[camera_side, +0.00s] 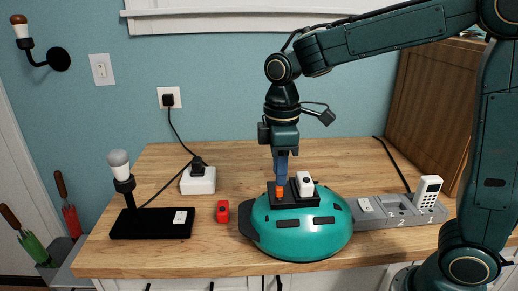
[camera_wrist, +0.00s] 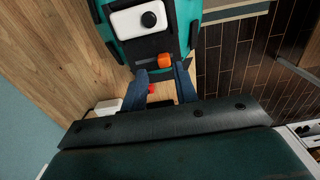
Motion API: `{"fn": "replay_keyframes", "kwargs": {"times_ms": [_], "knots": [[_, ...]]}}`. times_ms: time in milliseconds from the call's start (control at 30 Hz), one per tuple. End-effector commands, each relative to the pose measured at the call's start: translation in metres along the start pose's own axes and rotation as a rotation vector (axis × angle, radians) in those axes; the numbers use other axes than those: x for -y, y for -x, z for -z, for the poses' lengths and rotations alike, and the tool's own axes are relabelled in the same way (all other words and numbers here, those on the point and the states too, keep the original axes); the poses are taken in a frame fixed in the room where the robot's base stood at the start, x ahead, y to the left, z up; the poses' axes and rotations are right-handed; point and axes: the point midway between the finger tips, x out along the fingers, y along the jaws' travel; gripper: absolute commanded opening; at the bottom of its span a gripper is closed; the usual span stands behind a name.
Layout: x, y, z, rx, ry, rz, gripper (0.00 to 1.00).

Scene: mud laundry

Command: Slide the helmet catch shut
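The teal helmet (camera_side: 292,238) sits on the wooden counter, with a black mount (camera_side: 292,200) on top. A small orange catch (camera_side: 279,191) is at the left of the mount, and a white box-shaped unit (camera_side: 305,184) is at its right. In the wrist view the orange catch (camera_wrist: 164,60) lies apart from the white unit (camera_wrist: 141,20), with black mount between them. My gripper (camera_side: 281,178) points down directly over the catch. In the wrist view its two blue fingers (camera_wrist: 161,72) are apart, with the catch just beyond their tips. Contact cannot be told.
A red block (camera_side: 222,212) and a white socket box (camera_side: 198,181) with a plugged cable stand left of the helmet. A black lamp base (camera_side: 150,225) is farther left.

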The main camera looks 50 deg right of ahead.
Motion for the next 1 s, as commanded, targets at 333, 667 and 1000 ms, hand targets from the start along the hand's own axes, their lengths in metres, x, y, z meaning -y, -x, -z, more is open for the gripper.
{"fn": "replay_keyframes", "kwargs": {"times_ms": [333, 667, 1000], "knots": [[0.006, -0.023, 0.0, 0.001, -0.001, 0.0, 0.29], [0.006, -0.03, 0.0, 0.0, -0.001, 0.0, 0.29], [0.006, -0.03, 0.0, 0.0, -0.001, 0.0, 0.0]]}}
